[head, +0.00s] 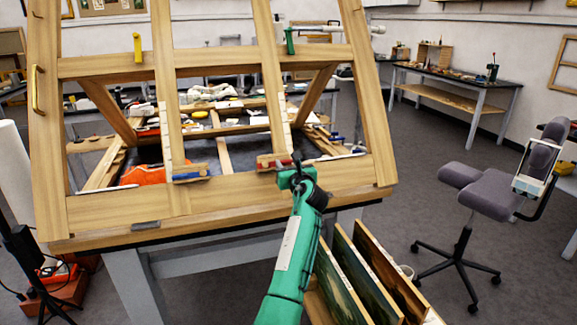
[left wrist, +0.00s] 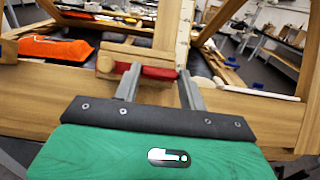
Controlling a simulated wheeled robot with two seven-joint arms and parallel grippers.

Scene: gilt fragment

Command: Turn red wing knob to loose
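The red wing knob (left wrist: 155,71) sits on a small wooden block (left wrist: 125,52) at the easel's lower rail. In the head view the knob (head: 284,162) is small and partly hidden by my gripper. My left gripper (left wrist: 160,76) has its two grey fingers apart, one toward each end of the knob. I cannot tell whether either finger touches it. In the head view the left gripper (head: 296,163) is right at the block. My right gripper is not in view.
The wooden easel frame (head: 120,205) stands on a table before me. A similar block with blue parts (head: 190,172) sits to the left on the rail. An orange cloth (head: 143,175) lies behind. Framed panels (head: 345,285) stand below right, and a grey chair (head: 490,190) is farther right.

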